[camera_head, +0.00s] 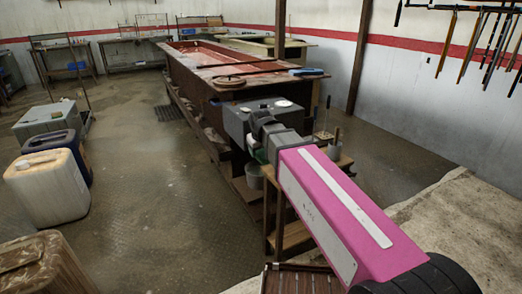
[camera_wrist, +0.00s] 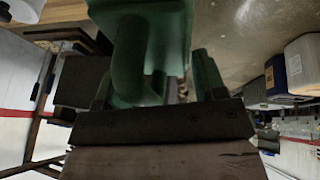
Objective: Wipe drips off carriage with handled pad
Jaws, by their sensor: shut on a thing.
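In the wrist view my gripper (camera_wrist: 178,90) is shut on a green handle, which I take to be that of the pad (camera_wrist: 140,45). A dark plate with screws (camera_wrist: 165,122) and a brown block (camera_wrist: 165,162) lie close to it. I cannot tell whether these belong to the pad. In the head view my arm ends at a grey block (camera_head: 238,118) with pale spots on top, perhaps the carriage. My arm hides part of it, and the pad and any contact cannot be made out.
A white jug (camera_head: 48,187) and a dark blue jug (camera_head: 62,145) stand left. Open floor (camera_head: 150,180) lies between.

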